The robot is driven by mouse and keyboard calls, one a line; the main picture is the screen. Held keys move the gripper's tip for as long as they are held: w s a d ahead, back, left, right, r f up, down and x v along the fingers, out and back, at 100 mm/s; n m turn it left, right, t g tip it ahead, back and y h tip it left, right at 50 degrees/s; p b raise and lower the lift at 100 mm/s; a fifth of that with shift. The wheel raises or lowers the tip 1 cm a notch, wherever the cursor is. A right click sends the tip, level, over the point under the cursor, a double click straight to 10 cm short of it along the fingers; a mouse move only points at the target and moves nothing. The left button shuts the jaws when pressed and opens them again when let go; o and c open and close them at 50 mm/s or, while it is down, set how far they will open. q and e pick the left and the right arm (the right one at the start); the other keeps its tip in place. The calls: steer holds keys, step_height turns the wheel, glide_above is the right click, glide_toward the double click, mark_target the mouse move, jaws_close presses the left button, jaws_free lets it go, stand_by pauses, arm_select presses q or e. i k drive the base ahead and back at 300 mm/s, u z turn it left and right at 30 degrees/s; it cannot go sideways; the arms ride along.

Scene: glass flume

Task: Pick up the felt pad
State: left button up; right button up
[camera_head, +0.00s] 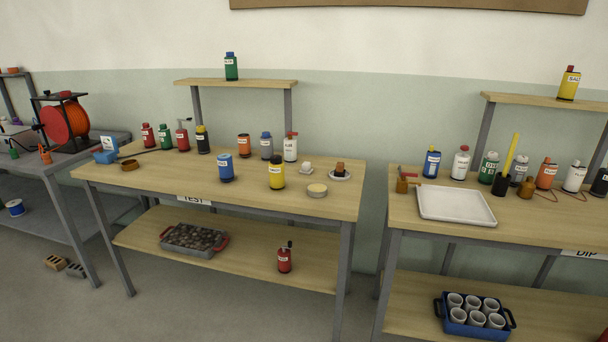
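I cannot tell for sure which thing is the felt pad. On the middle table, a low round grey piece with a cream top (317,190) lies near the front right edge. Behind it is a small white piece on a dark base (306,168). To the right, a small brown block (340,167) sits on a white saucer (345,178). A low round brown piece (129,165) lies at the table's left end. Neither of my grippers is in view.
The middle table (260,200) holds several bottles, among them a yellow one (277,174) and a blue one (226,169). A right table carries a white tray (456,205) and more bottles. A left table holds an orange reel (67,121). Floor gaps separate the tables.

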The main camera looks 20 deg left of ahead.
mark_target(306, 168)
steer(key=u, duration=0.75)
steer(key=i, duration=1.45)
steer(key=z, duration=0.65)
